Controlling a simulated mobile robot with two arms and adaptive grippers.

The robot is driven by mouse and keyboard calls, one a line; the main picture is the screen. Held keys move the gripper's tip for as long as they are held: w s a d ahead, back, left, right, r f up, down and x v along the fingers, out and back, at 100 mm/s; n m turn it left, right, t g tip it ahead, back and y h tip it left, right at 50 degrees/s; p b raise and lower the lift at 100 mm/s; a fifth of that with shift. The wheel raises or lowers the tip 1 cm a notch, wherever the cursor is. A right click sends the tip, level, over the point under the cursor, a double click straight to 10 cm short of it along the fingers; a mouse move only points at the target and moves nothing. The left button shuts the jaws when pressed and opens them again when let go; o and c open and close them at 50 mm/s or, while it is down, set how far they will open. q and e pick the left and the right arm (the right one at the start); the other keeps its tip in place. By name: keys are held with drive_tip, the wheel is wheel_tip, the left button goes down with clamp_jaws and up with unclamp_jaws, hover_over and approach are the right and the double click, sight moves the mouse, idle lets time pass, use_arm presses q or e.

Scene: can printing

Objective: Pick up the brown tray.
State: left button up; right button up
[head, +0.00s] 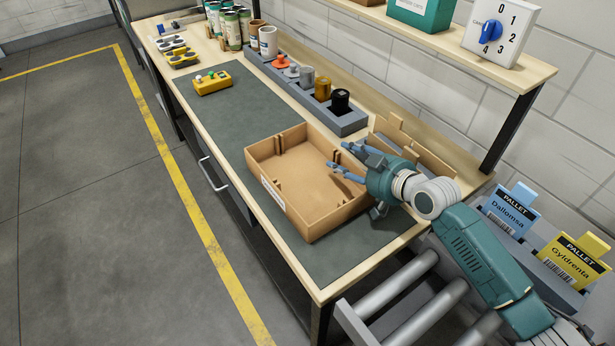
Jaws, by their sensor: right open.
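The brown tray (281,234) is an empty, open box with low walls and a white label on its front left side. It sits on the dark mat near the right end of the workbench. My right gripper (342,167) reaches in from the right, with its blue fingers apart over the tray's back right wall. The fingers are empty, and I cannot tell whether they touch the wall. My left gripper is not in view.
A grey holder (349,122) with several coloured pieces runs along the bench behind the tray. A small yellow block (212,86) and several cans (232,30) stand farther left. Rollers (396,293) and pallet cards (512,207) are at right. The dark mat (240,108) left of the tray is mostly clear.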

clamp_jaws()
drive_tip(key=shift+r, duration=0.15)
